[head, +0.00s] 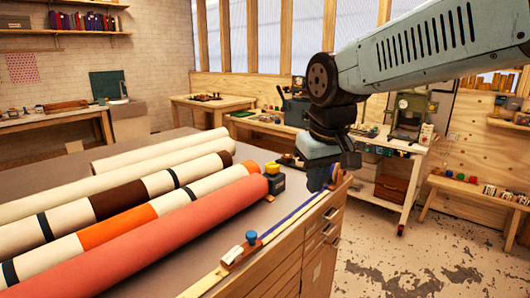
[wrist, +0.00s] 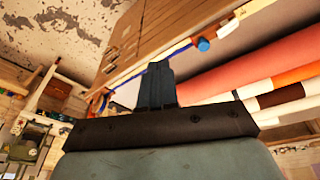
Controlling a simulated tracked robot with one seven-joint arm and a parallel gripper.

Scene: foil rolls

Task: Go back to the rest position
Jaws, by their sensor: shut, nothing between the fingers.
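My gripper (head: 335,180) hangs from the end of my arm near the far right corner of the worktable (head: 285,232) in the head view. In the wrist view my gripper (wrist: 157,72) shows its dark fingers together, with nothing between them. Several long rolls lie side by side on the table. The nearest is a plain coral-red roll (head: 150,245). Behind it lie a cream roll with orange and dark bands (head: 185,198) and further cream rolls (head: 150,152). My gripper is to the right of the rolls and apart from them.
A dark block with a yellow part (head: 274,178) stands at the red roll's end. A wooden piece with a blue knob (head: 243,250) sits on the table's right edge, beside a blue strip (head: 300,212). A white cart (head: 400,185) stands behind my gripper. The floor (head: 410,255) at right is clear.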

